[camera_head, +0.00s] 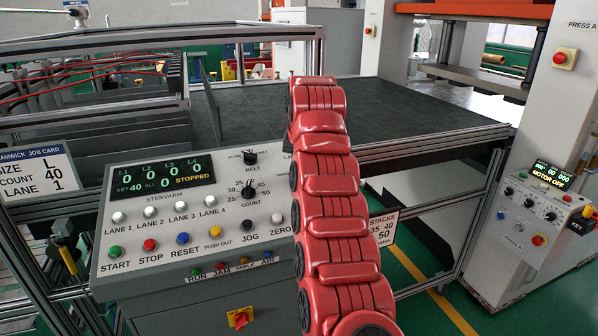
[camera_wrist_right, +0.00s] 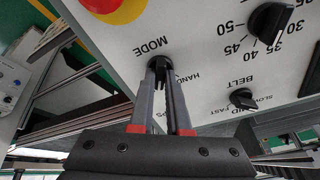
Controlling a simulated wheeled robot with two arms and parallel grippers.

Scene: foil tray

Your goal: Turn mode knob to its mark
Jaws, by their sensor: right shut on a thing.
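The mode knob (camera_wrist_right: 160,62) is a small black knob on the pale control panel, under the printed word MODE; the wrist picture shows the panel upside down. My right gripper (camera_wrist_right: 161,75) is shut on this knob, its two grey fingers on either side of it. The word HAND shows beside the knob; another label is mostly hidden by a finger, and I cannot tell where the knob points. In the head view my red right arm hides the knob and the gripper. My left gripper is not in view.
The belt knob (camera_wrist_right: 242,98) and count knob (camera_wrist_right: 270,22) are close to the gripper. A red and yellow button (camera_wrist_right: 115,5) is on its other side. The panel display (camera_head: 162,174) reads STOPPED and SET 40. A job card (camera_head: 38,178) reads L, 40, 1.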

